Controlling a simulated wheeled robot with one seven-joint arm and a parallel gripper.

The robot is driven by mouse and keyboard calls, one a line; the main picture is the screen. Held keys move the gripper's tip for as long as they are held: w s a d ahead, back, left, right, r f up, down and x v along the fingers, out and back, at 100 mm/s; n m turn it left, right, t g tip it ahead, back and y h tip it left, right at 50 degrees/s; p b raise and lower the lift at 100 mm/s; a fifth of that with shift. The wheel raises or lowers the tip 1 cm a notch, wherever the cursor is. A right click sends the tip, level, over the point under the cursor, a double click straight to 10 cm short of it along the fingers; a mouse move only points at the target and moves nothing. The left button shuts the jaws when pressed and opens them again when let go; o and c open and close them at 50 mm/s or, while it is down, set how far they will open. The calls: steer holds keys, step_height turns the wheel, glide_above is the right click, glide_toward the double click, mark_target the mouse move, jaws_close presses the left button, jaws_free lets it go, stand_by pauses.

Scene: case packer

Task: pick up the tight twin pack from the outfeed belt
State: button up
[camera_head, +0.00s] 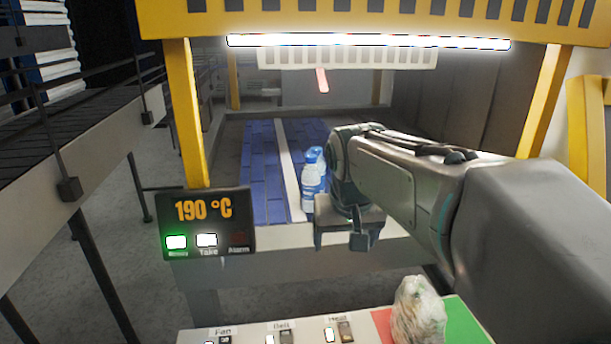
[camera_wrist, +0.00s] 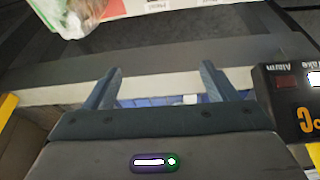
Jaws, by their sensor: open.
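My gripper (camera_head: 350,236) is just right of the pack and nearer the camera, and my wrist partly covers the pack's right side. In the wrist view the two fingers (camera_wrist: 161,75) are spread apart with nothing held between them. A strip of blue belt (camera_wrist: 150,102) shows between them. A small white patch there is too small to identify.
Yellow posts (camera_head: 186,110) and a bright lamp bar (camera_head: 370,41) frame the opening. A display reading 190 °C (camera_head: 207,210) stands front left. A crumpled clear-wrapped bundle (camera_head: 419,312) lies on a red and green surface beside the switch panel (camera_head: 300,334).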

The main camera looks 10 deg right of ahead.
mark_target(314, 151)
steer(key=w+r+m+p, duration=0.1)
steer(key=w+r, duration=0.1)
steer(key=w, duration=0.8)
steer(key=w+r+m+p, duration=0.1)
steer(key=w+r+p, duration=0.1)
steer(key=w, duration=0.9)
steer(key=w+r+m+h+p, duration=0.1)
steer(key=w+r+m, duration=0.1)
steer(key=w, duration=0.9)
steer(key=shift+w+a, duration=0.1)
steer(key=shift+w, duration=0.1)
steer(key=shift+w+f, duration=0.35)
steer(key=shift+w, duration=0.05)
steer(key=p+x, duration=0.1)
steer(key=x, duration=0.6)
steer(key=shift+p, duration=0.35)
jaws_close()
